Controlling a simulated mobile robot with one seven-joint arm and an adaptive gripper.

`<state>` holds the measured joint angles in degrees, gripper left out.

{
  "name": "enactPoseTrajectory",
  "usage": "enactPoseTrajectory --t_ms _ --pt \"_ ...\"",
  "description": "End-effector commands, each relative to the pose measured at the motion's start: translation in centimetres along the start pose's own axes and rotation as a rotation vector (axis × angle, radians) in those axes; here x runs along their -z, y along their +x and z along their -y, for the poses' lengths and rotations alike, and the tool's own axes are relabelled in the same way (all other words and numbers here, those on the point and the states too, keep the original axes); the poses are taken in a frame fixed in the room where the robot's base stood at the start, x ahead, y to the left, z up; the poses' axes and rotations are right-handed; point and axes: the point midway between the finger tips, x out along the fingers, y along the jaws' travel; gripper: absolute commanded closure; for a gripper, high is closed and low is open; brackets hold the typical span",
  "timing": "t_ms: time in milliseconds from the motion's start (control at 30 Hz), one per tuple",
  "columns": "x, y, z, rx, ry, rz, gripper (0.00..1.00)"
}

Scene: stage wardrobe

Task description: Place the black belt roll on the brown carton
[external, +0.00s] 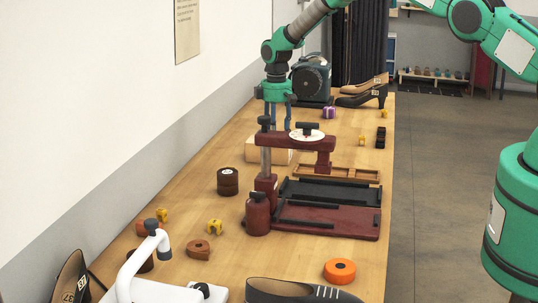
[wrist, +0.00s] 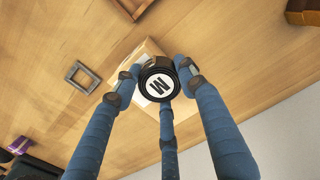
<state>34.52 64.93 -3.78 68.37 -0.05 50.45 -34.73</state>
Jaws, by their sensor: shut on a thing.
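My gripper (external: 277,117) is behind the dark red press in the external view, with its blue fingers pointing down. In the wrist view my gripper (wrist: 158,82) is closed around the black belt roll (wrist: 159,84), which has a round white label with a letter. The pale brown carton (wrist: 148,48) shows behind and below the roll, partly hidden by it and the fingers. In the external view the carton (external: 283,157) stands on the table under my gripper, partly covered by the press. The roll is hidden there. I cannot tell whether it touches the carton.
The dark red press (external: 298,141) with a white dial stands in front of my gripper. A dark brown roll (external: 228,182) stands left of it. A square frame (wrist: 82,77) lies left of the carton. Black shoes (external: 362,97) and a purple box (external: 329,112) are farther back.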

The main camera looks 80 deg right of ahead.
Motion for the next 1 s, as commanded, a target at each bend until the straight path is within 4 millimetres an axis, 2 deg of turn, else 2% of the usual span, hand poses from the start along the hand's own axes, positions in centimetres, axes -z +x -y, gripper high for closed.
enactPoseTrajectory --t_ms 400,433,500,533,1000 --pt "0.03 0.33 -0.02 -0.001 0.0 -0.001 0.87" --pt "0.02 0.37 -0.01 0.0 0.0 0.0 0.57" --pt "0.02 0.28 -0.01 0.0 0.0 -0.001 0.43" --pt "0.02 0.27 -0.02 0.0 0.0 -0.001 0.4" --pt "0.03 -0.15 -0.02 -0.001 0.0 -0.001 0.4"
